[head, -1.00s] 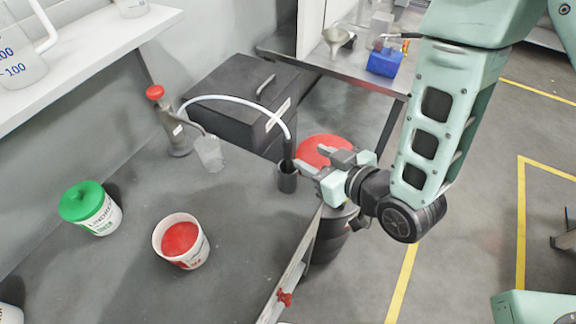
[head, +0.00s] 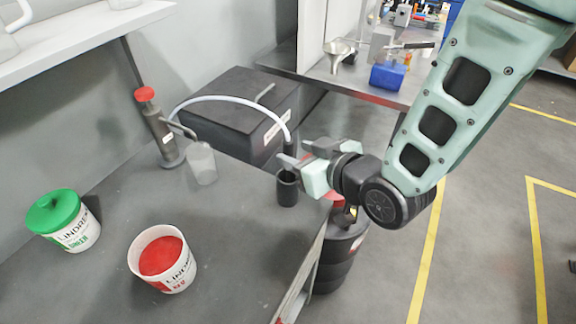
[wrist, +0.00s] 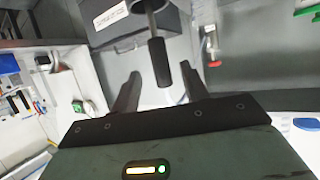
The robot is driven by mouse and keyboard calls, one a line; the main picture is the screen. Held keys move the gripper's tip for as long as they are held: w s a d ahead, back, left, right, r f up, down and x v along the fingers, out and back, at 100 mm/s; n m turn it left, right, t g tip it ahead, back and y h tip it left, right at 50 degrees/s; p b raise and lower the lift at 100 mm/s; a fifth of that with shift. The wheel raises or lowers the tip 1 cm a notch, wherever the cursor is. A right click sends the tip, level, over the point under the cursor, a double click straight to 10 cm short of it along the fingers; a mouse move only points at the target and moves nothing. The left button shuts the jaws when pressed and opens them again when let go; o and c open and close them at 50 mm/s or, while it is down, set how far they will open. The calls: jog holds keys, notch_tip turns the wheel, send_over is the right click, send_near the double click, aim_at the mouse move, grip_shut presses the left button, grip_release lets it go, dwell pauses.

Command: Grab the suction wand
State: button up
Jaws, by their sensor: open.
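The suction wand (head: 289,146) is a slim dark handle with a pale hose arching from its top. It stands upright in a dark cup (head: 287,189) near the bench's right edge. In the wrist view, the wand's black grip (wrist: 159,62) shows between my two fingers, with a gap on each side. My gripper (head: 299,153) is open and empty, at the wand's right in the head view. The wand's lower end is hidden in the cup. I cannot tell how deep the grip lies between the fingers.
A black case (head: 235,108) sits behind the wand, and a red-topped pump (head: 157,125) with a clear beaker (head: 202,163) stands left. A green-lidded tub (head: 65,219) and a red-filled tub (head: 163,259) are at front left. A dark drum (head: 341,246) stands beside the bench.

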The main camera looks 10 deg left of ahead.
aim_at(291, 149)
jog(key=x, duration=0.1)
jog(key=p+x, duration=0.1)
jog(key=x, duration=0.1)
jog(key=p+x, duration=0.1)
jog(key=shift+w+a+r, duration=0.1)
jog(key=shift+a+r, duration=0.1)
jog(key=shift+a, duration=0.15)
jog(key=shift+w+a+f, duration=0.25)
jog(key=shift+w, duration=0.05)
grip_shut()
